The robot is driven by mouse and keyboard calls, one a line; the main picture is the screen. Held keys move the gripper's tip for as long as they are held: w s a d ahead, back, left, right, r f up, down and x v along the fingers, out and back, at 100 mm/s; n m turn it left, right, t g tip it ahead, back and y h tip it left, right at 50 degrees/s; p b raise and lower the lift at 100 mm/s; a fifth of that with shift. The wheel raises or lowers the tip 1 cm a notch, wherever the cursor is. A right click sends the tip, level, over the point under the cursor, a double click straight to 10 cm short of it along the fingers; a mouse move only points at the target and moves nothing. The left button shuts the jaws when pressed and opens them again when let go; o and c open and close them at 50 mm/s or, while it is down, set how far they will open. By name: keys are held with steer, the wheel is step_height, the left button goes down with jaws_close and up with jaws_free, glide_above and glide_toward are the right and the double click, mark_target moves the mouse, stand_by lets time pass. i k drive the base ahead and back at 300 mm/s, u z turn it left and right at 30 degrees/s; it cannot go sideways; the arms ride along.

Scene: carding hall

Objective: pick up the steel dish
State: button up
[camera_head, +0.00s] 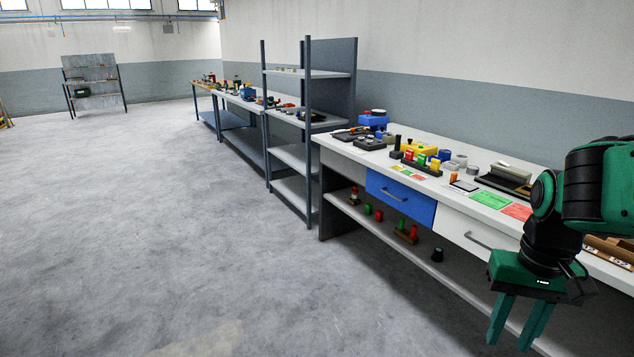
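I cannot make out a steel dish for certain. Small grey round items (460,160) stand on the white-topped workbench (345,148), too small to tell whether one is the dish. My gripper (511,340) hangs at the lower right, fingers pointing down, in front of the bench. Its two green fingers are apart with nothing seen between them. My arm hides part of the bench's right end.
The bench has a blue drawer (400,200), a white drawer (470,230) and a lower shelf with coloured pieces. Yellow blocks (423,149) and a blue box (372,120) crowd its top. A shelf rack (293,158) adjoins it. The left floor is clear.

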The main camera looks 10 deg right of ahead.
mark_target(473, 169)
steer(key=z, duration=0.65)
steer(key=i, duration=0.95)
steer(key=z, duration=0.5)
